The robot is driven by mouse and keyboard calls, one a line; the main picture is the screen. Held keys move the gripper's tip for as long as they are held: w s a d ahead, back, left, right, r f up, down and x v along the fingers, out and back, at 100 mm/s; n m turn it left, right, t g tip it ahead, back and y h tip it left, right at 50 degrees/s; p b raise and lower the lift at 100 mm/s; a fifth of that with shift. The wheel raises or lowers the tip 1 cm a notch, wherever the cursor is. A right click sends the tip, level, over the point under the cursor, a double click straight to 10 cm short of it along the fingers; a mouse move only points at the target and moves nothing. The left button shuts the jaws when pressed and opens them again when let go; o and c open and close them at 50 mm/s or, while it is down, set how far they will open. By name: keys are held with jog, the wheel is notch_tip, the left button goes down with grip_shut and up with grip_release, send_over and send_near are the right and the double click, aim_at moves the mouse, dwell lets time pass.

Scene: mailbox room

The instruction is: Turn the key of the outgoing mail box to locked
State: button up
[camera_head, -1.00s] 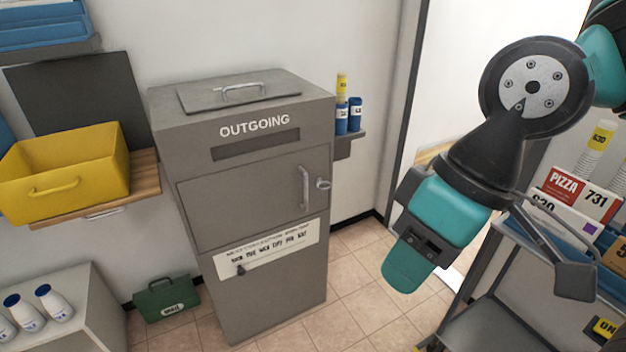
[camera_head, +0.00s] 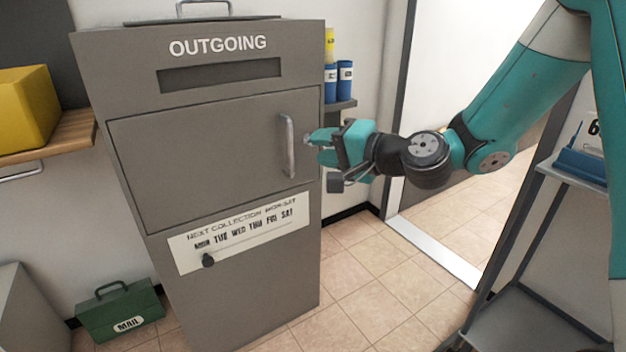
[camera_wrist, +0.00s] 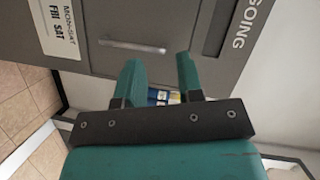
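The grey outgoing mail box (camera_head: 130,110) stands upright with its front door (camera_head: 200,150) shut. A vertical bar handle (camera_head: 287,146) is on the door's right side and also shows in the wrist view (camera_wrist: 132,47). My gripper (camera_head: 316,146) is at the box's right front edge, just right of the handle, its fingers pointing left. In the wrist view its two teal fingers (camera_wrist: 160,75) are apart with a gap between them.
A small shelf (camera_head: 341,106) with blue and yellow tubes is on the wall behind my gripper. A cart (camera_head: 520,300) stands at the right. A yellow bin (camera_head: 25,110) and a green mail case (camera_head: 120,311) are at the left. The tiled floor (camera_head: 375,285) before the doorway is clear.

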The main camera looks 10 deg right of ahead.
jog(key=w+d+f+m+t+h+b, duration=0.4)
jog(key=w+d+f+m, duration=0.1)
jog(key=d+f+m, duration=0.3)
jog(key=shift+n+t+h, duration=0.3)
jog(key=shift+n, duration=0.1)
jog(key=p+x, duration=0.1)
jog(key=x, duration=0.4)
jog(key=p+x, duration=0.2)
jog(key=x, duration=0.4)
jog(key=p+x, duration=0.1)
jog(key=x, duration=0.5)
jog(key=shift+w+d+f+p, duration=0.2)
jog(key=shift+d+f+p, duration=0.05)
jog(key=shift+d+p, duration=0.05)
grip_shut()
